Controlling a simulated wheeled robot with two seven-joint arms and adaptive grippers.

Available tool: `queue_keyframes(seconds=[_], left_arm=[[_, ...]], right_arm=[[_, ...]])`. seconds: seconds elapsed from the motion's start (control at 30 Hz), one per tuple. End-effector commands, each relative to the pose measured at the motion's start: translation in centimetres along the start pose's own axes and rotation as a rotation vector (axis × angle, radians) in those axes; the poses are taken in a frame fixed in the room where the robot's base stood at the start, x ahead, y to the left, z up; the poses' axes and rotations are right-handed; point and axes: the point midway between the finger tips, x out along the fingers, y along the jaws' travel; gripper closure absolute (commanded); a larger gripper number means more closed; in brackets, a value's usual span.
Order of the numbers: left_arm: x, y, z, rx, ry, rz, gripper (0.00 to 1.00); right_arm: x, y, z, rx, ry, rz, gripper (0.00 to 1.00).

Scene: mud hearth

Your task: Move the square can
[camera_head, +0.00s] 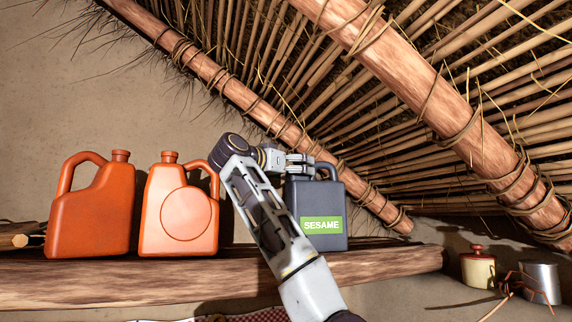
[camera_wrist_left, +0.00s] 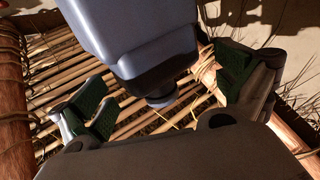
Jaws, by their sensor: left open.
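The square can (camera_head: 322,222), dark grey-blue with a green SESAME label, a handle and a cap, stands upright on the wooden shelf (camera_head: 400,262). My left gripper (camera_head: 299,163) is at the top left of the can, beside its upper end, and my forearm crosses in front of its left side. In the left wrist view the can (camera_wrist_left: 135,35) shows upside down, its cap end between the spread green-padded fingers of my left gripper (camera_wrist_left: 165,92). Gaps show on both sides of it. My right gripper is not in view.
Two orange jugs (camera_head: 88,210) (camera_head: 165,232) stand on the shelf left of my arm. A cream pot with a red lid (camera_head: 477,268) and a metal cup (camera_head: 541,283) are lower right. A roof beam (camera_head: 235,92) slopes down close behind the can.

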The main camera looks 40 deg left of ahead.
Motion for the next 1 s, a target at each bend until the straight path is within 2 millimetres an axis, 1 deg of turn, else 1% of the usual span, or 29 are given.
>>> queue_keyframes(seconds=[0.1, 0.2, 0.57, 0.67, 1.0], left_arm=[[0.9, 0.0, -0.1, 0.000, -0.001, 0.001, 0.00], [1.4, 0.0, 0.0, -0.001, 0.000, 0.000, 0.00], [1.6, 0.0, 0.1, -0.001, 0.000, 0.000, 0.00], [1.6, 0.0, 0.1, -0.001, 0.000, 0.000, 0.12], [1.6, 0.0, 0.0, -0.001, 0.000, -0.001, 0.55]], right_arm=[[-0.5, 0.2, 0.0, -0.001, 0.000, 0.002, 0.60], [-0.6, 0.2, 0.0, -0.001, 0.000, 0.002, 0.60], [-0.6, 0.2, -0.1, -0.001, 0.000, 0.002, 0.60], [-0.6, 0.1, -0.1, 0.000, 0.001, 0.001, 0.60], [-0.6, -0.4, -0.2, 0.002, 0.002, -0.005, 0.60]])
